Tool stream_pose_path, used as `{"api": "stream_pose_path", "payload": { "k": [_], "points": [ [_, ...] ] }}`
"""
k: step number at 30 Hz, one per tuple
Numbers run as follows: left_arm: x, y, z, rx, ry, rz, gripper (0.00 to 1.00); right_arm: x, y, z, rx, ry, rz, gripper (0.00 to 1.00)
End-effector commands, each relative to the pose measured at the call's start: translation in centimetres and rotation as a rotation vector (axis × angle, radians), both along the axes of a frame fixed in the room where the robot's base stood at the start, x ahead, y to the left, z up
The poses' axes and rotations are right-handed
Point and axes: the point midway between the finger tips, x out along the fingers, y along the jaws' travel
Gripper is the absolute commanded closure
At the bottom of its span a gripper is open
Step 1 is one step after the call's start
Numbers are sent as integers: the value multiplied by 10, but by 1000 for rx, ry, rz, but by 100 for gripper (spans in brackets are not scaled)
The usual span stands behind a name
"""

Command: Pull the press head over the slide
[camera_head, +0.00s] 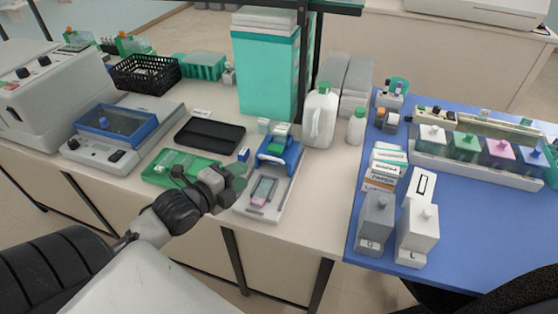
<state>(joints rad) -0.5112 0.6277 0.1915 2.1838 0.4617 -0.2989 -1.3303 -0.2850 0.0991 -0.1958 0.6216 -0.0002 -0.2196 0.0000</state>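A small press with a blue head (278,152) stands on a white base plate (284,197) in the middle of the bench. A slide (263,191) with a pink patch lies in a grey holder on the front part of the base. The head is behind the slide, not above it. My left gripper (236,182) is just left of the slide and in front of the head, apart from the head. Its fingers are small and overlap in this view, so their opening is unclear. My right gripper is not in view; only a dark part of my arm shows at the lower right.
A green tray (161,169) lies left of my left gripper, with a black tray (210,135) behind it. A white jug (319,117) stands right of the press. Grey and white boxes (376,222) and staining jars (466,147) stand on the blue mat (470,230).

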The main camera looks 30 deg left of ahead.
Motion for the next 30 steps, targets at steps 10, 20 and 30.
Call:
{"api": "stream_pose_path", "payload": {
  "k": [10,20,30],
  "points": [
    [46,-7,-6,-8,-1,3,65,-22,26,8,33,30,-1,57],
    [91,-15,-18,-6,3,2,65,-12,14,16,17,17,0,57],
    [102,-17,-22,-6,4,0,65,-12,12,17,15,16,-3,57]
  ]
}}
